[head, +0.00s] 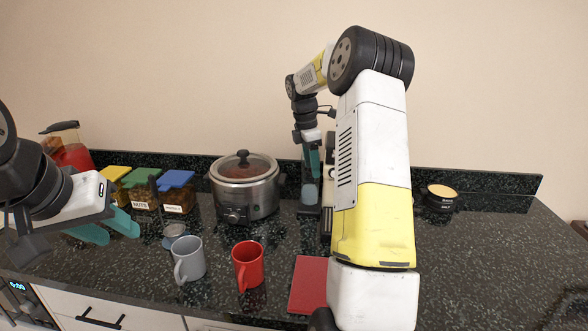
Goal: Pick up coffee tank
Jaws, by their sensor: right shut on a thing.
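My right arm reaches forward over the counter, and its gripper (312,165) points down at the coffee machine (327,205) near the back wall. It is shut on what looks like the coffee tank (309,193), a bluish, see-through part low at the machine's left side. The fingers and my right arm hide much of the machine and the tank's upper part. I cannot tell whether the tank is lifted. My left gripper (108,229) is at the left, open and empty, with its teal fingers apart above the counter.
A slow cooker (246,190) stands left of the coffee machine. A grey mug (188,259), a red mug (247,265) and a red board (308,285) are in front. A black bowl (440,198) is at right; the right counter is clear.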

